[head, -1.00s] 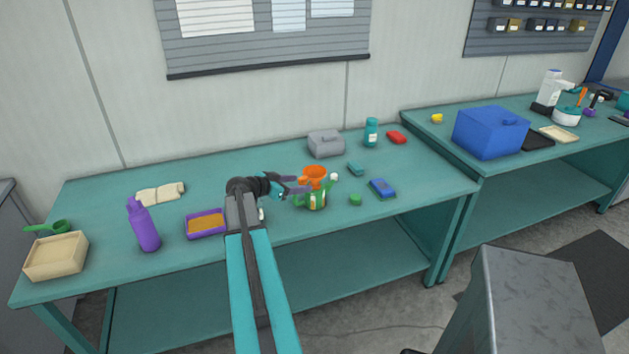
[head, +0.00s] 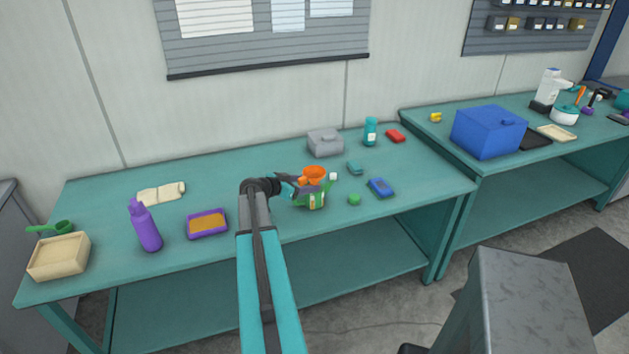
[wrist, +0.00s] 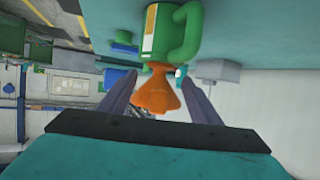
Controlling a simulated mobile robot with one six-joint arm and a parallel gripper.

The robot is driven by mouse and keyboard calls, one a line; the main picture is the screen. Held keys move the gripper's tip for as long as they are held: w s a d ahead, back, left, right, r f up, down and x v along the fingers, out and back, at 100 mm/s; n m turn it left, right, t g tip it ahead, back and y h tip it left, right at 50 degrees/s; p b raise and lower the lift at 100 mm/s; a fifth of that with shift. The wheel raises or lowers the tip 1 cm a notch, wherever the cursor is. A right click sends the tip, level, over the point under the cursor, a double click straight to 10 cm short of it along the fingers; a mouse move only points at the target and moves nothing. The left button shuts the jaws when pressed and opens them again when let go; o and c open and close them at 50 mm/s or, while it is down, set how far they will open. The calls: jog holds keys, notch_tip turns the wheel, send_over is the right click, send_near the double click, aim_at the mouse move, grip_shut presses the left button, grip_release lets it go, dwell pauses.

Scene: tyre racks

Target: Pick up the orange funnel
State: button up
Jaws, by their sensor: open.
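The orange funnel (head: 314,174) sits at the top of a green jug (head: 316,201) with a pale label, on the teal workbench. In the wrist view the funnel (wrist: 158,92) lies between my two fingers, with the green jug (wrist: 172,32) beyond it and the picture turned upside down. My gripper (head: 312,185) is open, one finger on each side of the funnel, with gaps to it visible in the wrist view. Whether a finger touches the funnel cannot be told from the head view.
On the workbench (head: 270,164) near the jug are a green lid (head: 354,199), a blue sponge (head: 381,188) and a grey box (head: 325,142). A purple tray (head: 207,223) and purple bottle (head: 145,226) stand to the left. Bare bench lies behind the arm.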

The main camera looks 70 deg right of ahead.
jog(key=shift+p+x, duration=0.6)
jog(key=shift+x, duration=0.9)
jog(key=shift+a, duration=0.1)
jog(key=c, duration=1.2)
jog(key=shift+r, duration=0.1)
jog(key=shift+r+b, duration=0.9)
jog(key=shift+r, duration=0.1)
jog(key=s+a+r+b, duration=0.1)
jog(key=a+b, duration=0.1)
jog(key=a, duration=0.3)
jog(key=s+a+b, duration=0.2)
jog(key=a, duration=0.3)
jog(key=s+a+r+b, duration=0.1)
jog(key=a+b, duration=0.1)
jog(key=a, duration=0.3)
jog(key=shift+s+a+r, duration=0.1)
jog(key=shift+s+r, duration=0.25)
jog(key=shift+s, duration=0.05)
